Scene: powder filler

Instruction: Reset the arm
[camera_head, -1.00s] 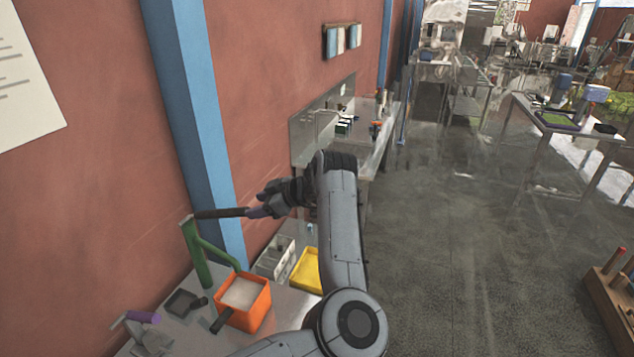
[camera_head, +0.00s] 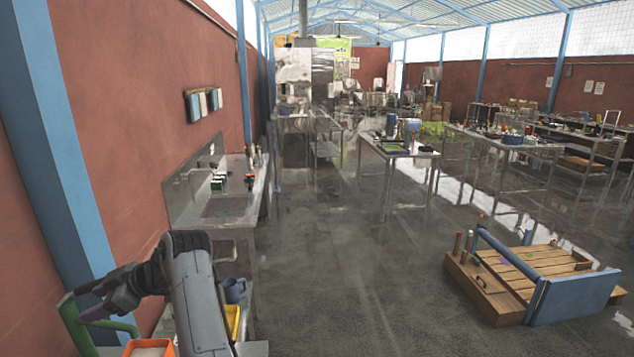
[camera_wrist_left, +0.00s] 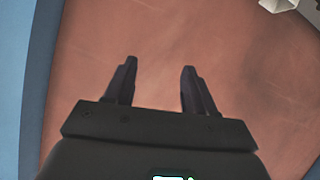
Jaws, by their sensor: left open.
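My left gripper (camera_head: 88,302) is at the lower left of the head view, at the end of my grey arm. In the left wrist view the two dark fingers (camera_wrist_left: 158,85) stand apart with nothing between them, and the red wall is behind them. A green post with a curved green arm (camera_head: 76,325) stands at the lower left, close to the gripper in the picture; I cannot tell whether they touch. An orange container (camera_head: 148,349) shows only its top at the bottom edge. My right gripper is not in view.
A red wall and blue pillar (camera_head: 52,150) are close on the left. A blue mug (camera_head: 234,291) and a yellow tray (camera_head: 233,318) are right of my arm. A sink bench (camera_head: 225,207) stands behind. A wooden pallet-like stand (camera_head: 530,268) is at right; the middle floor is open.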

